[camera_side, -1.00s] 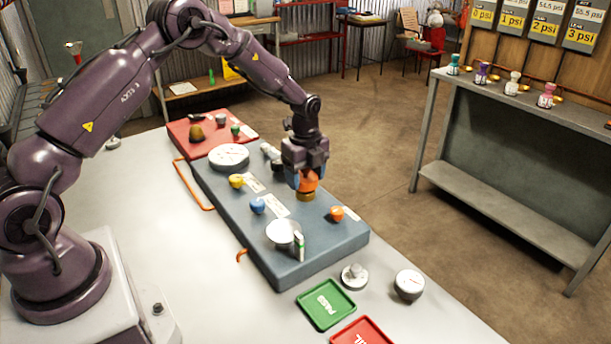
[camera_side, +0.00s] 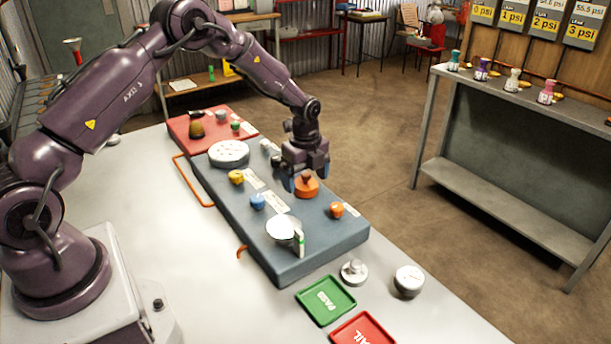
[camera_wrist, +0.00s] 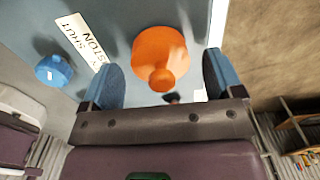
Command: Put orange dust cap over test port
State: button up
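The orange dust cap (camera_side: 306,187) sits upright on the blue-grey panel (camera_side: 320,242), on the spot where the brass test port showed earlier. The port is now hidden beneath it, so how fully the cap is seated cannot be told. My gripper (camera_side: 305,177) is just above the cap with its blue fingers spread. In the wrist view, the cap (camera_wrist: 160,52) with its small knob lies between the two fingers, with a gap on each side. My gripper holds nothing.
The panel also carries a blue knob (camera_side: 258,202), a yellow knob (camera_side: 236,177), a smaller orange knob (camera_side: 337,210) and gauges. A green PASS tray (camera_side: 326,302), a red FAIL tray (camera_side: 362,334) and a loose gauge (camera_side: 409,281) are at the front. Bare table lies left of the panel.

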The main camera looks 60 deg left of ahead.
jog(key=shift+r, duration=0.1)
notch_tip(320, 180, up, 12)
notch_tip(320, 180, up, 9)
jog(key=n+t, duration=0.1)
jog(key=n, duration=0.2)
send_over(306, 174)
jog(key=s+d, duration=0.3)
jog(key=s, duration=0.1)
jog(key=s+d+r+n+t, duration=0.2)
jog(key=s+d+r+n, duration=0.2)
jog(key=s+r+n, duration=0.4)
jog(key=s+d+n+t, duration=0.1)
jog(key=s+d+n, duration=0.1)
jog(key=s, duration=0.6)
jog(key=s+d+f+n+t, duration=0.1)
jog(key=s+d+n, duration=0.1)
jog(key=s+n, duration=0.3)
jog(key=s, duration=0.3)
jog(key=shift+s+t, duration=0.25)
jog(key=shift+t, duration=0.05)
